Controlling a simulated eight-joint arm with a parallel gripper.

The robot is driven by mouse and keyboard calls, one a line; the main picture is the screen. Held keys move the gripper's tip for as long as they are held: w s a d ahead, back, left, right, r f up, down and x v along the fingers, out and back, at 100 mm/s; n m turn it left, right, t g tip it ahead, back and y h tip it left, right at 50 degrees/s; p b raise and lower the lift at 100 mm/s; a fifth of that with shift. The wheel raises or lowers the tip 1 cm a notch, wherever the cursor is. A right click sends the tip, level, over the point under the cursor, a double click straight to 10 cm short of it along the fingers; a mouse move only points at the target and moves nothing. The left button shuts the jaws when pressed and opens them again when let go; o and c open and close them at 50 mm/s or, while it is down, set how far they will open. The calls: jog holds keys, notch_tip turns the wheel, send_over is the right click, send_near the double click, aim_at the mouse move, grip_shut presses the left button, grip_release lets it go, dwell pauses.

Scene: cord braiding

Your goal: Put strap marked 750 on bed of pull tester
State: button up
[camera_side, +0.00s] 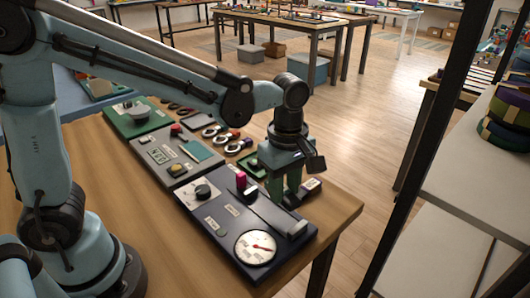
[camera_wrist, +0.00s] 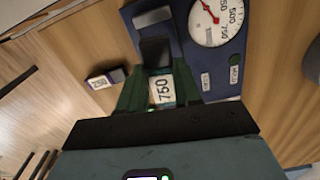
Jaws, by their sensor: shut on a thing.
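My gripper (camera_side: 283,196) is over the near right part of the dark blue pull tester (camera_side: 222,226). In the wrist view my gripper (camera_wrist: 160,78) has its green fingers shut on a strap with a white tag reading 750 (camera_wrist: 163,90). The strap's black end sticks out between the fingers over the tester (camera_wrist: 207,76). The tester has a round dial (camera_side: 256,247) with a red needle and a grey block (camera_side: 296,228) at its end. I cannot tell whether the strap touches the bed. In the side view the fingers mostly hide the strap.
A small dark labelled block (camera_side: 311,186) lies on the wooden table beside my gripper; it also shows in the wrist view (camera_wrist: 104,79). A grey panel (camera_side: 170,160) and several rolled bands (camera_side: 213,131) are farther back. The table's front right corner (camera_side: 345,206) is clear.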

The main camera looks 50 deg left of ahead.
aim_at(279, 219)
jog(key=shift+s+a+f+n, duration=0.15)
jog(key=shift+a+n, duration=0.25)
jog(key=shift+n, duration=0.2)
jog(key=shift+f, duration=2.65)
jog(key=shift+f, duration=0.25)
jog(key=o, duration=1.1)
jog(key=shift+o, duration=0.2)
jog(key=shift+r, duration=5.5)
